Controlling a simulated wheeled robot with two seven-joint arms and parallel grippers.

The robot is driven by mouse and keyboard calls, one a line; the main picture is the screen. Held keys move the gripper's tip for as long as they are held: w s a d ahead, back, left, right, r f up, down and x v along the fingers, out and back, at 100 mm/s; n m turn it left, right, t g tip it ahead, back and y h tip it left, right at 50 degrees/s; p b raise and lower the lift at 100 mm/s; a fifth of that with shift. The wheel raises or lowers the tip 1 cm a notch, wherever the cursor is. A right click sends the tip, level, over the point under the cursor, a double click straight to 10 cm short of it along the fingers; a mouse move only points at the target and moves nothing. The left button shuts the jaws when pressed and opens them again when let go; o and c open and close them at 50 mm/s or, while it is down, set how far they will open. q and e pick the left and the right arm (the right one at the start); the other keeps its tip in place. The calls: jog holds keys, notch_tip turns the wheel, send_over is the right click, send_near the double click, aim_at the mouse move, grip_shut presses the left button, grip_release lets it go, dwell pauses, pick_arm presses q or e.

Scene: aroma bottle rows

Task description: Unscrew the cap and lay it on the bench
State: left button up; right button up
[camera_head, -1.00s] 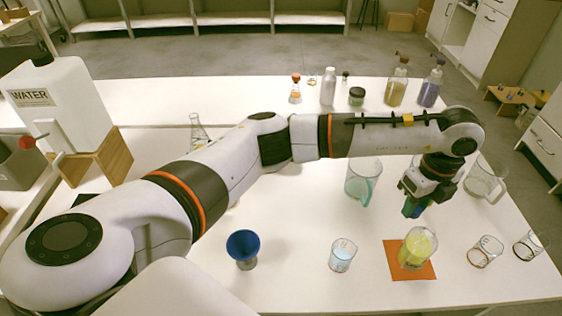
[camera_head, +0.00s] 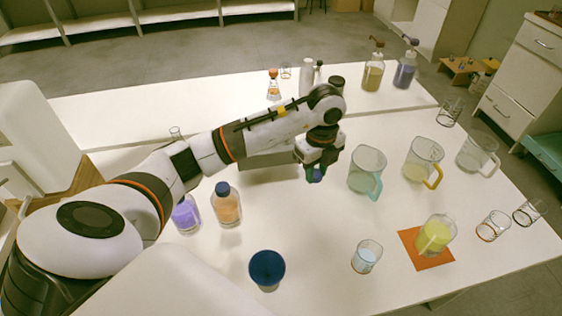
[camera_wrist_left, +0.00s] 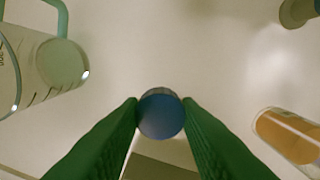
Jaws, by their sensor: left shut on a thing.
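My left gripper (camera_head: 315,175) is over the white bench, left of the teal-handled jug. In the left wrist view its green fingers (camera_wrist_left: 160,118) are shut on a round blue cap (camera_wrist_left: 160,113). The cap also shows as a small blue spot at the fingertips in the head view (camera_head: 317,176). No bottle is visible under it. A bottle of orange liquid with a blue cap (camera_head: 227,207) stands left of the gripper. A bottle of purple liquid (camera_head: 186,214) stands farther left, its top hidden by my arm. My right gripper is out of view.
A teal-handled jug (camera_head: 366,170) stands close to the gripper's right. Bare bench (camera_head: 318,225) lies in front of the gripper.

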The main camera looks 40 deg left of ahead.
pick_arm(q)
jog(key=shift+s+a+f, duration=0.1)
jog(key=shift+a+f, duration=0.05)
jog(key=shift+a, duration=0.3)
jog(key=shift+s+a+f, duration=0.1)
jog(key=shift+a, duration=0.3)
send_over(306, 200)
notch_tip(306, 200, down, 5)
jog(key=shift+f, duration=0.2)
notch_tip(306, 200, down, 4)
jog(key=shift+f+p, duration=0.15)
jog(key=shift+p, duration=0.15)
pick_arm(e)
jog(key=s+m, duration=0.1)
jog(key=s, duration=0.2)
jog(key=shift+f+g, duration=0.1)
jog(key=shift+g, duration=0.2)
pick_arm(q)
jog(key=shift+f, duration=0.2)
jog(key=o, duration=1.1)
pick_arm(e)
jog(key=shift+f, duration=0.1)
pick_arm(q)
jog(key=shift+r, duration=0.1)
